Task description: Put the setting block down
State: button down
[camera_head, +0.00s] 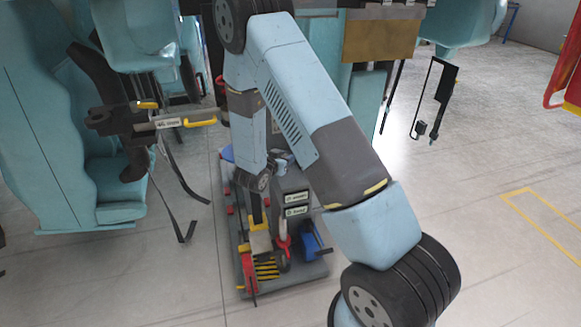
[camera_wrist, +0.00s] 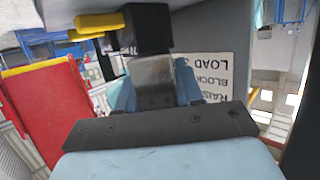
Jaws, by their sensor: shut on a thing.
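In the wrist view my gripper (camera_wrist: 155,97) has its two light blue fingers on either side of a grey metal piece with a black block at its far end. I take this for the setting block (camera_wrist: 148,32); the gripper is shut on it. A yellow-tipped part (camera_wrist: 100,22) shows just left of the black block. Beside the fingers is a grey panel with a white label (camera_wrist: 207,72), its text upside down, with LOAD and BLOCK legible.
The cart (camera_head: 305,283) carries red, yellow and blue equipment and a labelled grey box (camera_head: 294,205). A red panel (camera_wrist: 45,105) is left in the wrist view. Open floor (camera_head: 470,200) lies right.

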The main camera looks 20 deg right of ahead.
jog(key=shift+w+d+f, duration=0.4)
jog(key=shift+f, duration=0.25)
jog(key=shift+w+d+f, duration=0.4)
jog(key=shift+f, duration=0.25)
notch_tip(320, 180, down, 3)
jog(key=shift+w+f, duration=0.1)
jog(key=c, duration=0.7)
grip_release()
jog(key=v, duration=1.2)
jog(key=shift+d, duration=0.1)
